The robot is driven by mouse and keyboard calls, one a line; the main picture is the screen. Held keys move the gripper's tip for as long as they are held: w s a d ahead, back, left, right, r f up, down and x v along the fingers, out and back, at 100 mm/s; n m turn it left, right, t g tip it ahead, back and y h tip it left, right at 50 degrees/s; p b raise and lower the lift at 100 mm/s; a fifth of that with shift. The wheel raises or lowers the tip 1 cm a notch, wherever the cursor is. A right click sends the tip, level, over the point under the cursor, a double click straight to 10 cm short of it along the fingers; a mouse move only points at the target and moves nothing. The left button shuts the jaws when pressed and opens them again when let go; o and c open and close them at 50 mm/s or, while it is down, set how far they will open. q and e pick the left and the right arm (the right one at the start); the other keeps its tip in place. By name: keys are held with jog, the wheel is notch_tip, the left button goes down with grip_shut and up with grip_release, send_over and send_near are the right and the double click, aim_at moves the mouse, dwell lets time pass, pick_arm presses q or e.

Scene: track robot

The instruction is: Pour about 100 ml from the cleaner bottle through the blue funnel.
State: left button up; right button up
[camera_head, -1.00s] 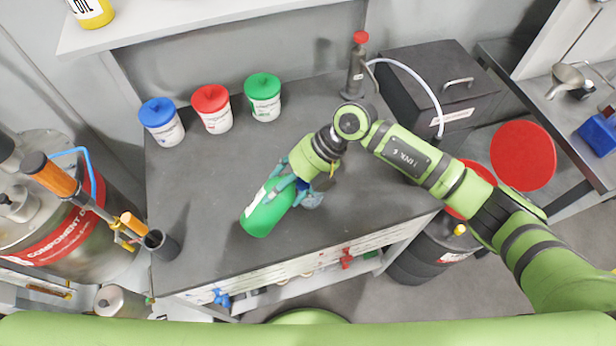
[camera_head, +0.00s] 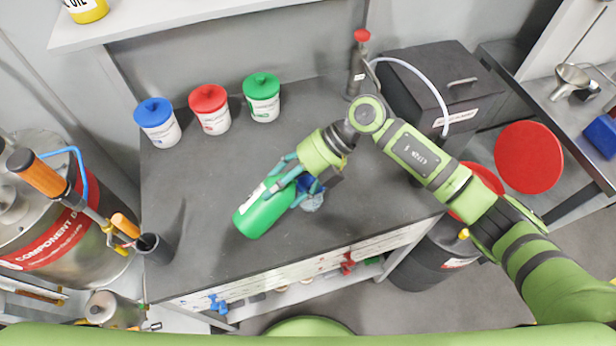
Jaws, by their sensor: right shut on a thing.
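The green cleaner bottle (camera_head: 262,212) with a white label is in my right gripper (camera_head: 288,184), whose teal fingers are closed around it above the dark bench top. The bottle is tilted, its base toward the lower left and its neck end toward the right, hidden by the gripper. Part of the blue funnel (camera_head: 306,184) shows just right of the fingers, above a pale grey-blue vessel (camera_head: 312,203). Whether the bottle's mouth is over the funnel, and whether liquid flows, cannot be seen. My left gripper is not in view.
Blue-lidded (camera_head: 158,122), red-lidded (camera_head: 210,108) and green-lidded (camera_head: 262,97) tubs stand along the bench's back. A dark cup (camera_head: 155,248) stands at the left edge. A red-topped pump bottle (camera_head: 360,65) and a dark box (camera_head: 445,85) stand back right. The bench's middle left is clear.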

jog(key=shift+r+y, duration=0.25)
jog(key=shift+y, duration=0.05)
dwell(0.4)
jog(key=shift+w+d, duration=0.1)
dwell(0.7)
dwell(0.3)
